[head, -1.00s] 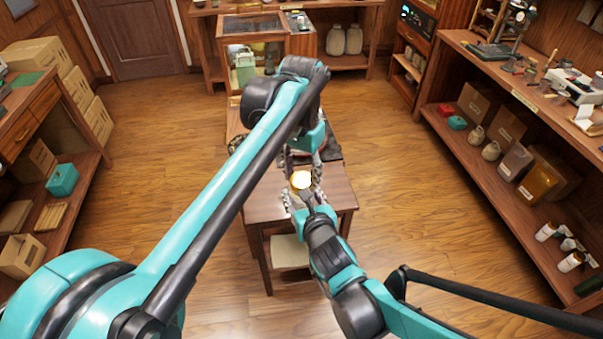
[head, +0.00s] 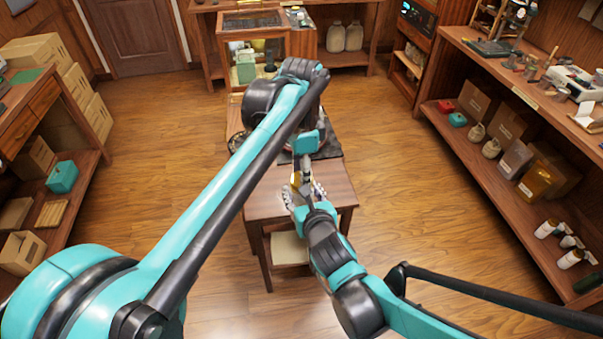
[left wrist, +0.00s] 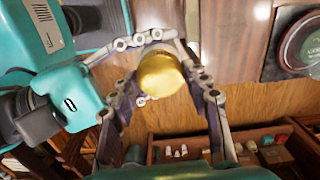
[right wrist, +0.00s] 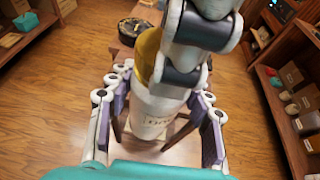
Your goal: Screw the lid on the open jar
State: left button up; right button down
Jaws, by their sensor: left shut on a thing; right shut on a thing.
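A gold round lid (left wrist: 161,74) sits between the fingers of my left gripper (left wrist: 164,88), which is shut on it. In the right wrist view a pale jar (right wrist: 152,112) with dark lettering stands between the fingers of my right gripper (right wrist: 157,108), which is shut on it. The gold lid (right wrist: 148,52) shows at the far end of the jar there, partly behind my left gripper's links. I cannot tell whether lid and jar touch or how straight they line up. In the head view both grippers meet above the small table, and the jar is mostly hidden.
The small wooden table (head: 332,190) has bare top to the right of the grippers. A dark mat (head: 328,150) lies farther back. A dark round item (right wrist: 132,27) lies beyond the jar. Shelves stand at both sides, with open floor between.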

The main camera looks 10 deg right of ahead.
pick_arm(q)
jog(key=m, duration=1.6)
jog(key=shift+m, duration=0.4)
jog(key=m, duration=0.6)
jog(key=shift+m, duration=0.4)
jog(key=o, duration=0.7)
